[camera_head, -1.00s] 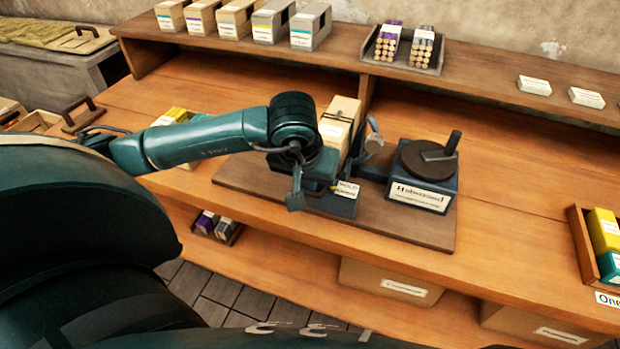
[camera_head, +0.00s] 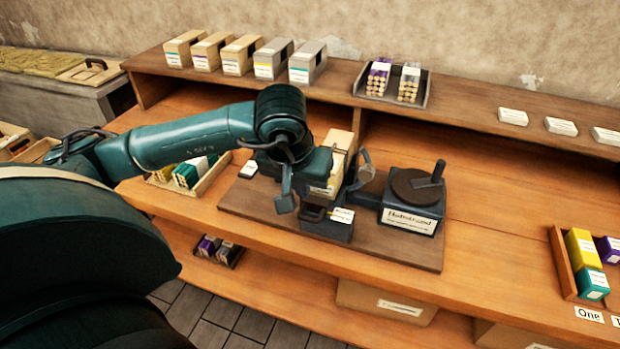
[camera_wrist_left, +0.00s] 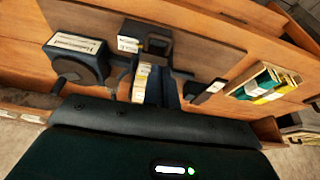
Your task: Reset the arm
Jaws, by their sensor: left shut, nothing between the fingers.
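The handwheel press stands on a dark wooden board (camera_head: 400,248) on the bench. Its dark round wheel (camera_head: 415,187) with an upright knob sits on a labelled block at the right. A dark labelled block with a handle (camera_head: 328,226) is at the board's front. A tall pale box (camera_head: 338,143) stands behind it, partly covered by my arm. My left gripper (camera_head: 322,186) is over the board, left of the wheel, shut and empty. The wheel (camera_wrist_left: 78,66) and the pale box (camera_wrist_left: 141,82) also show in the left wrist view. My right gripper is not in view.
A tray of yellow and teal packs (camera_head: 208,177) lies left of the board. Another tray (camera_head: 561,262) with coloured packs is at the right. Several boxes and a tray of rolls (camera_head: 422,95) stand on the raised shelf (camera_head: 460,104). Bare bench lies right of the press.

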